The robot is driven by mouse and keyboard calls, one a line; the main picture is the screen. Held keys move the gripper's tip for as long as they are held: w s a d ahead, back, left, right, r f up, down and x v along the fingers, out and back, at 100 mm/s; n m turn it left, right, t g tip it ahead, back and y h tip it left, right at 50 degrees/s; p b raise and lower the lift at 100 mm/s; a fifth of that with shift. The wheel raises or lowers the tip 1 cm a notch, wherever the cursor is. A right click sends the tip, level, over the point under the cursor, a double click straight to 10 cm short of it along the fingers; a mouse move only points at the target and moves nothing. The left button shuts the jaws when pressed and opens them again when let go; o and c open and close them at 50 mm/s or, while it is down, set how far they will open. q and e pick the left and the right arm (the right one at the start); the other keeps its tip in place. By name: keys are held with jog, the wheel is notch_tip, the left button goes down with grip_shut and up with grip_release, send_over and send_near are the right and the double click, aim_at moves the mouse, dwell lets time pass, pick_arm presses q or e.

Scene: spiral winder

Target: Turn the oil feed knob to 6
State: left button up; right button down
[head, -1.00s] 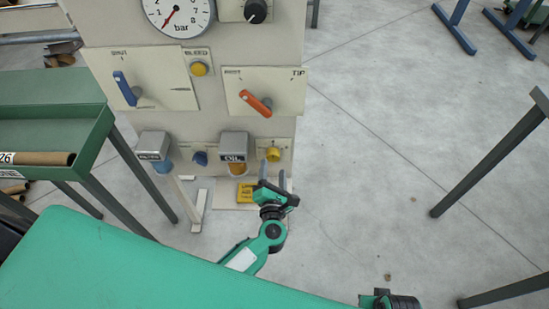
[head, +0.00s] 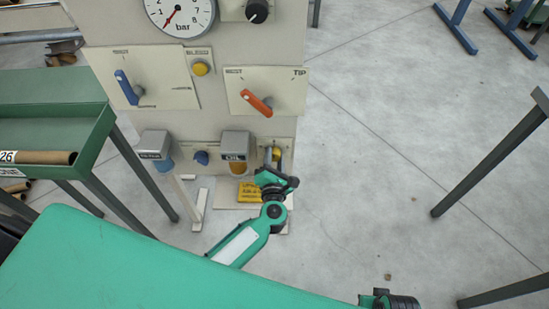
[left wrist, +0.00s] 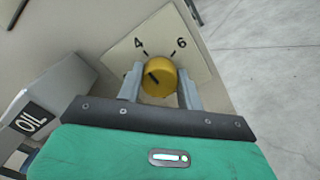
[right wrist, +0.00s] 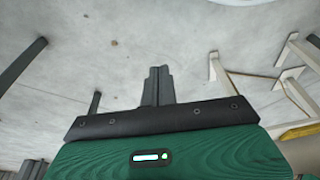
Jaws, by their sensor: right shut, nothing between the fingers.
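The oil feed knob (left wrist: 160,77) is a round yellow dial on a cream plate, with marks 4 and 6 above it. Its dark pointer line points up and left, on the 4 side. My left gripper (left wrist: 160,86) is open, with one finger on each side of the knob. The gaps are small, and I cannot tell whether the fingers touch it. In the head view the left gripper (head: 275,158) is at the panel's lower right and partly hides the knob. My right gripper (right wrist: 158,85) is shut and empty over bare floor.
A grey OIL unit (head: 234,145) sits just left of the knob. Above are an orange lever (head: 257,103), a blue lever (head: 127,88) and a pressure gauge (head: 180,14). A green table (head: 90,142) stands left.

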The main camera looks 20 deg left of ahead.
jog(key=shift+r, duration=0.15)
pick_arm(q)
jog(key=shift+m+p, duration=0.3)
jog(key=shift+p, duration=0.1)
jog(key=m+p, duration=0.4)
jog(key=shift+m, duration=0.3)
jog(key=m+p, duration=0.4)
jog(key=m, duration=0.2)
jog(key=shift+d+f, duration=0.1)
jog(key=shift+f+m+p, duration=0.1)
jog(key=shift+m+p, duration=0.7)
jog(key=shift+m, duration=0.6)
pick_arm(e)
jog(key=s+d+f, duration=0.2)
jog(key=s+f, duration=0.5)
jog(key=f, duration=0.3)
jog(key=s+d+f+g, duration=0.1)
jog(key=s+d+f, duration=0.1)
jog(key=s+f, duration=0.4)
jog(key=shift+s+d+f+h, duration=0.3)
jog(key=shift+s+d+f, duration=0.1)
jog(key=shift+f, duration=1.9)
jog(key=shift+s, duration=0.1)
pick_arm(q)
jog(key=o, duration=1)
